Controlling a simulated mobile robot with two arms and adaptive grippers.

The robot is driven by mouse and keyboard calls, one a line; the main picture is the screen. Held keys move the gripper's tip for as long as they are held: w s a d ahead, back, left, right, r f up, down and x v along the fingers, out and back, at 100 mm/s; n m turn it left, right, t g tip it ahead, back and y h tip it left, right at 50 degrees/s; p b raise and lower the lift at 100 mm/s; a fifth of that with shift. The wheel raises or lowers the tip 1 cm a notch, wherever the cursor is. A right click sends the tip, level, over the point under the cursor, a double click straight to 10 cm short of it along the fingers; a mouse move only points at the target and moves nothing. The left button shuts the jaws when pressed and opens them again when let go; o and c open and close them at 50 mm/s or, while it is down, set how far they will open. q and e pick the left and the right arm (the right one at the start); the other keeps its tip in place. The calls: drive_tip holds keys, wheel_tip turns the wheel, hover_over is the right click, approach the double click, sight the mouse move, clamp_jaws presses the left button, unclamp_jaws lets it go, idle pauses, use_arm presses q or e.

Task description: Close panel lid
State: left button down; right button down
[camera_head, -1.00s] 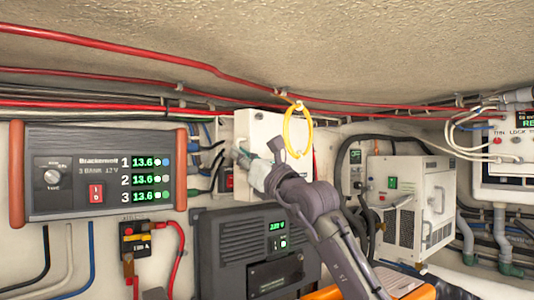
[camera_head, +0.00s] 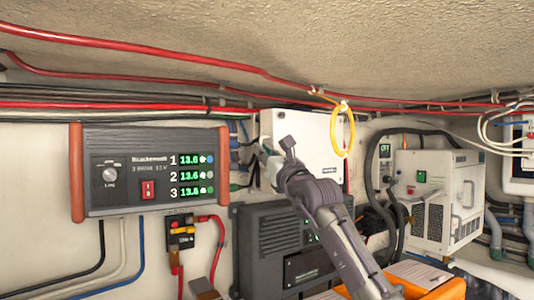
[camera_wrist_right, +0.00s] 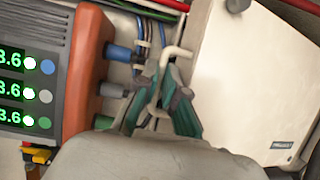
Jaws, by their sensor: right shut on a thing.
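The white panel lid (camera_head: 312,135) is a flat white plate in the middle of the head view, below the cable runs. In the right wrist view, the lid (camera_wrist_right: 250,80) fills the right side, tilted, with a small dark label near its lower corner. A pale bent handle (camera_wrist_right: 178,51) stands out by its left edge. My right gripper (camera_wrist_right: 168,92) has its green-padded fingers shut around the handle's shaft. In the head view, my right gripper (camera_head: 268,158) is at the lid's left edge, and my forearm hides the lid's lower part. My left gripper is not in view.
The grey battery charger (camera_head: 140,190) with orange ends is close on the left. A dark grey unit (camera_head: 265,245) is below the lid. A yellow cable loop (camera_head: 343,132) hangs before the lid's right edge. A white vented box (camera_head: 435,200) stands to the right.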

drive_tip(key=c, duration=1.6)
unclamp_jaws()
drive_tip(key=shift+a+f, duration=0.2)
drive_tip(key=shift+a, duration=0.15)
drive_tip(key=shift+o, duration=0.2)
drive_tip(key=shift+s+a+r, duration=0.1)
drive_tip(key=shift+a, duration=0.05)
drive_tip(key=shift+r, duration=0.1)
drive_tip(key=v, duration=1.2)
drive_tip(key=shift+d, duration=0.25)
